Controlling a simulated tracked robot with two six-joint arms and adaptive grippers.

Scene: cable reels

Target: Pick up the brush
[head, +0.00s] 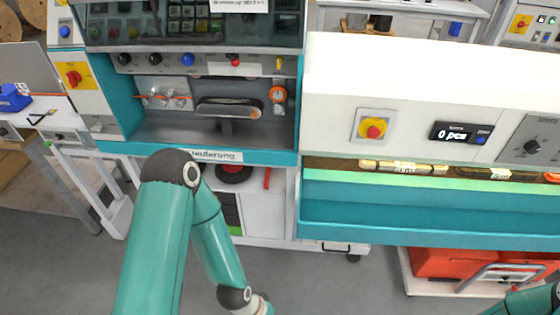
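I cannot make out a brush with certainty in the head view. My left arm rises from the bottom left, bends at its elbow, and runs down to a wrist at the bottom edge. The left gripper is outside the picture. Only a small part of my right arm shows at the bottom right corner. The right gripper cannot be seen either.
A teal-framed machine with a recessed bay (150,127) stands at the left. A white machine (420,70) with a teal trough (400,212) stands at the right. A red container (440,263) sits below the trough. Grey floor (310,285) is open in front.

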